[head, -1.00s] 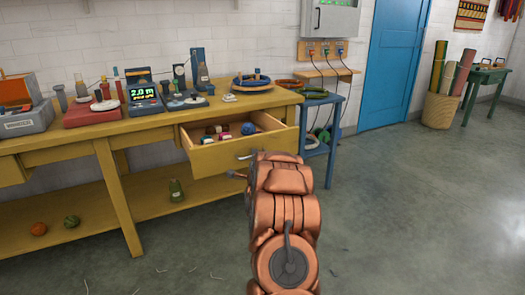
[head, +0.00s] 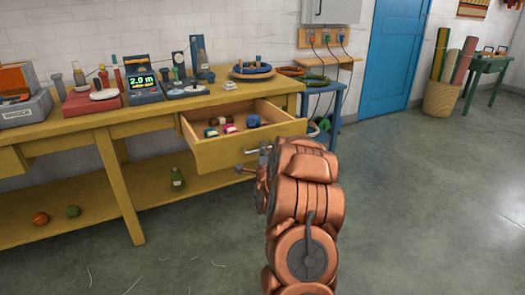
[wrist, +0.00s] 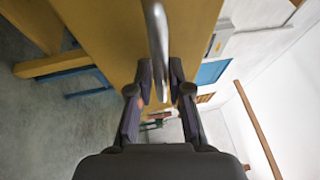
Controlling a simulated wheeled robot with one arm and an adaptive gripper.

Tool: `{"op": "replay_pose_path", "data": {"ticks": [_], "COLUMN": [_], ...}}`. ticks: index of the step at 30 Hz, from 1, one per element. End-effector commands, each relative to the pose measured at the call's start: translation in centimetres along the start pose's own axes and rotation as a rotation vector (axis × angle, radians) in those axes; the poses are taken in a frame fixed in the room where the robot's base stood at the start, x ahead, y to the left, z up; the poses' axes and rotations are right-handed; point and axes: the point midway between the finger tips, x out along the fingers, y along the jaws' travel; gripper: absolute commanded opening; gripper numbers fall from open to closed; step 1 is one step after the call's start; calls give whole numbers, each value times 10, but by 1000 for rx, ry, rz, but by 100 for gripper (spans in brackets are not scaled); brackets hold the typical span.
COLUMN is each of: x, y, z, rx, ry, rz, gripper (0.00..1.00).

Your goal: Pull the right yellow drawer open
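The right yellow drawer (head: 235,150) under the workbench top stands well open, with several small coloured skeins (head: 228,125) lying inside. Its grey bar handle (head: 257,149) is on the drawer front, and my gripper (head: 252,163) is at it, partly hidden behind my copper arm. In the wrist view the handle (wrist: 158,40) runs between the two dark fingers of my gripper (wrist: 160,82), which are closed close around it. Finger contact is hard to see exactly.
The yellow workbench (head: 120,118) carries instruments and a red box (head: 92,103). A blue stand (head: 333,118) is just right of the drawer. The grey floor (head: 430,210) to the right is open.

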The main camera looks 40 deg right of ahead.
Motion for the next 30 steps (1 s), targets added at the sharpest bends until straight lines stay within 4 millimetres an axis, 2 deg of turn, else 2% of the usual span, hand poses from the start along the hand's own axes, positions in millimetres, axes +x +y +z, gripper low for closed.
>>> {"op": "replay_pose_path", "data": {"ticks": [1, 4, 18, 23, 30], "x": [0, 0, -4, -15, -43], "y": [0, 0, -1, -1, 0], "z": [1, 2, 2, 1, 1], "rx": [0, 0, -1, 0, 0], "ry": [-2, -3, -4, -4, -3], "rz": [0, 0, -1, -1, 1], "gripper": [26, 37, 37, 37, 37]}}
